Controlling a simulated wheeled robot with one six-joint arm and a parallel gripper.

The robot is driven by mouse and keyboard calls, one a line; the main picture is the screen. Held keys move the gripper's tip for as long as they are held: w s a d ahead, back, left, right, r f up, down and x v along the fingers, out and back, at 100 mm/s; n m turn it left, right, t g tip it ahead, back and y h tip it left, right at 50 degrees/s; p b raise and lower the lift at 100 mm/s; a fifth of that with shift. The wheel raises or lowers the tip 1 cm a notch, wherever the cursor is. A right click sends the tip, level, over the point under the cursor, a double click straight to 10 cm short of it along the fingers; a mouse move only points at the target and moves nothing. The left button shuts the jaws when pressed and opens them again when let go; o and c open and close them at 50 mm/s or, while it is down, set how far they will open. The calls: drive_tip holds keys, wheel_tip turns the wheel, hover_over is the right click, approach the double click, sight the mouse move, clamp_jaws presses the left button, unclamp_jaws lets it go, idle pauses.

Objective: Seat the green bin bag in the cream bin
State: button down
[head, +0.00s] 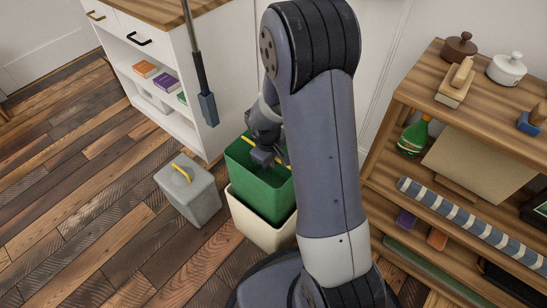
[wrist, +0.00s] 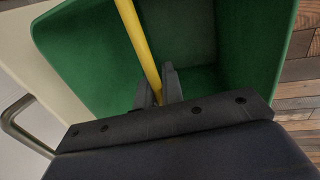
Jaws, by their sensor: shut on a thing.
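The green bin bag (head: 258,186) is a box-shaped, open-topped liner with a yellow bar handle (wrist: 139,45) across its top. My gripper (head: 264,154) is shut on that handle. In the wrist view its fingertips (wrist: 160,86) pinch the bar, with the bag's green inner walls (wrist: 85,55) around it. The cream bin (head: 258,230) stands on the floor directly below the bag. The bag's lower end meets the bin's opening, and most of the bag shows above the rim. How deep its bottom sits is hidden. My arm covers the right side.
A grey bin (head: 188,195) with a yellow handle stands on the plank floor just left. A white cabinet (head: 165,75) stands behind, with a hanging dark pole (head: 200,70) before it. A wooden shelf unit (head: 385,135) fills the right. The floor at left is clear.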

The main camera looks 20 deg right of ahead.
drive_tip(key=shift+f+b, duration=7.2)
drive_tip(key=shift+f, duration=3.15)
drive_tip(key=c, duration=1.5)
unclamp_jaws()
drive_tip(key=r+p, duration=0.2)
drive_tip(key=r, duration=0.1)
drive_tip(key=a+r+p, duration=0.1)
drive_tip(key=r, duration=0.3)
drive_tip(key=s+r+p, duration=0.1)
drive_tip(key=r+p, duration=0.1)
drive_tip(key=r, duration=0.1)
drive_tip(key=shift+s+a+r+p, duration=0.1)
drive_tip(key=shift+a+r+p, duration=0.2)
drive_tip(key=shift+a+p, duration=0.05)
drive_tip(key=shift+f, duration=0.1)
